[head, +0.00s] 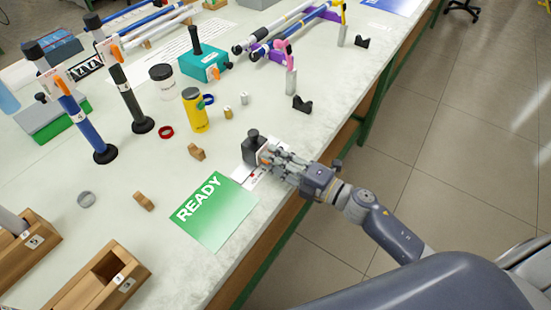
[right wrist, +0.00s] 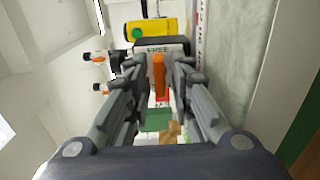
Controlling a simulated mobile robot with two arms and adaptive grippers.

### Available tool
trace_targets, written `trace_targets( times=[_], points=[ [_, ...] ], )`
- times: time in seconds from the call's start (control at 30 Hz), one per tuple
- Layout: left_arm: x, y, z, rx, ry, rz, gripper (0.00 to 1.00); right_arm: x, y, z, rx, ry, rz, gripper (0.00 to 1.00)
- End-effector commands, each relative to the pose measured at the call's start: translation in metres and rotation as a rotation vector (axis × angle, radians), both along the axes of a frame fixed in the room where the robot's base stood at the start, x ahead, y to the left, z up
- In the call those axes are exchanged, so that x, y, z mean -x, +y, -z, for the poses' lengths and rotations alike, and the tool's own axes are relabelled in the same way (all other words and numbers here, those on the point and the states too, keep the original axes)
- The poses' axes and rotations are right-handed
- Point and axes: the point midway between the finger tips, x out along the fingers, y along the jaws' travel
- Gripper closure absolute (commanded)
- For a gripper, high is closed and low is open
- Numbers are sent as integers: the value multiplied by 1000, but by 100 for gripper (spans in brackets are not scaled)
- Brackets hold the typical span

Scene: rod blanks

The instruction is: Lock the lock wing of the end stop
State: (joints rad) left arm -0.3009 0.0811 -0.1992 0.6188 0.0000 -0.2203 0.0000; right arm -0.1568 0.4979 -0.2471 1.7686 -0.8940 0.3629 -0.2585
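The end stop (head: 252,147) is a dark block with a white face at the front edge of the table, just behind the green READY card. In the right wrist view its white face (right wrist: 150,49) carries the word FREE. Its orange lock wing (right wrist: 158,76) stands upright in that view, below the word. My right gripper (head: 272,158) is at the end stop; in the right wrist view its fingertips (right wrist: 162,68) stand on either side of the wing, with a narrow gap visible. In the head view the fingers largely hide the wing. My left gripper is not in view.
The green READY card (head: 213,212) lies in front of the end stop. A yellow can (head: 195,110), a wooden piece (head: 196,152) and a black V-shaped rest (head: 302,104) stand nearby. Upright posts (head: 132,105) are farther left, wooden boxes (head: 70,302) at bottom left. Floor lies right of the table edge.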

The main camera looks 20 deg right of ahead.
Motion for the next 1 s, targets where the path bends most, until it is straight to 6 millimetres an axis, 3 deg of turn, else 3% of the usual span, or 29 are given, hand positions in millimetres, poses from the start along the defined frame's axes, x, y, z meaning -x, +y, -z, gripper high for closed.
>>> trace_targets(
  times=[0.57,1.0],
  points=[
    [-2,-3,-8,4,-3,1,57,0,0,-2,-51,41,1,100],
    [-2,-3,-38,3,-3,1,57,1,0,-3,-325,258,1,100]
  ],
)
